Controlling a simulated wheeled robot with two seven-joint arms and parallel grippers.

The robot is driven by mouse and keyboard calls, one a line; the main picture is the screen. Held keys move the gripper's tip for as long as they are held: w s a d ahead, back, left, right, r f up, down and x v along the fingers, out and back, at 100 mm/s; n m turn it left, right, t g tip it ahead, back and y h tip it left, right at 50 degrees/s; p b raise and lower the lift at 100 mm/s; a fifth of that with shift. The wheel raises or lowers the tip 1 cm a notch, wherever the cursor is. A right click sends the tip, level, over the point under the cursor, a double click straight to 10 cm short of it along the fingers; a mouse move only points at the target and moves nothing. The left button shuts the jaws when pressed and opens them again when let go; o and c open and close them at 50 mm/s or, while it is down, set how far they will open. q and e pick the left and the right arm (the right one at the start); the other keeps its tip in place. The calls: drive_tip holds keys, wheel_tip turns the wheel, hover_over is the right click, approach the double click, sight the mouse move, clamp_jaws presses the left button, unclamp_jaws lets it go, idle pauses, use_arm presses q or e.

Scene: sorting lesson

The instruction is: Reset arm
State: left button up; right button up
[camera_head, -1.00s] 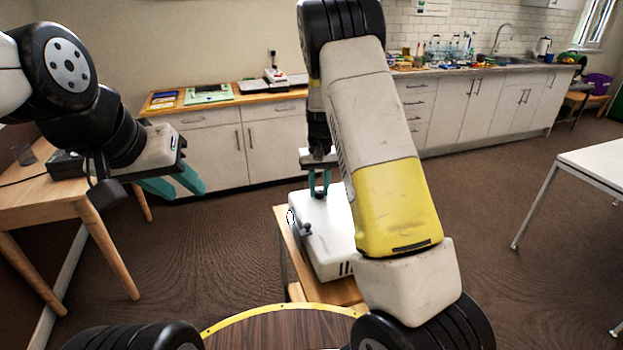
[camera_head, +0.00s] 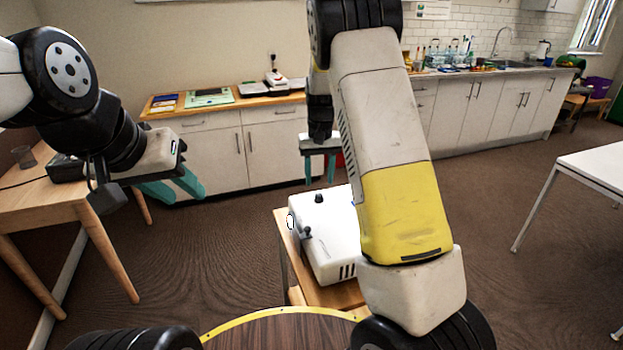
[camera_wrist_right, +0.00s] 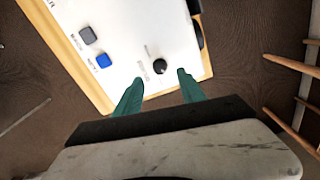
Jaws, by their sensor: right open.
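My right gripper (camera_head: 321,170) is open and empty, pointing down above the white machine (camera_head: 322,250) on the small wooden stand. In the right wrist view its teal fingers (camera_wrist_right: 157,92) are spread, with a black knob (camera_wrist_right: 160,67) of the machine showing between and beyond them. My right arm's yellow and grey link hides part of the machine's right side. My left gripper (camera_head: 177,188) hangs at the left with its teal fingers seen from the side. The two fingers show apart with nothing visible between them.
A wooden table (camera_head: 50,195) with a black box stands at the left. A white table (camera_head: 595,165) is at the right. Cabinets with a cluttered counter (camera_head: 470,70) line the back. A round wooden top (camera_head: 280,330) with a yellow rim is in front. Open carpet lies between.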

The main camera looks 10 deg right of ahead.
drive_tip(key=shift+r, duration=1.15)
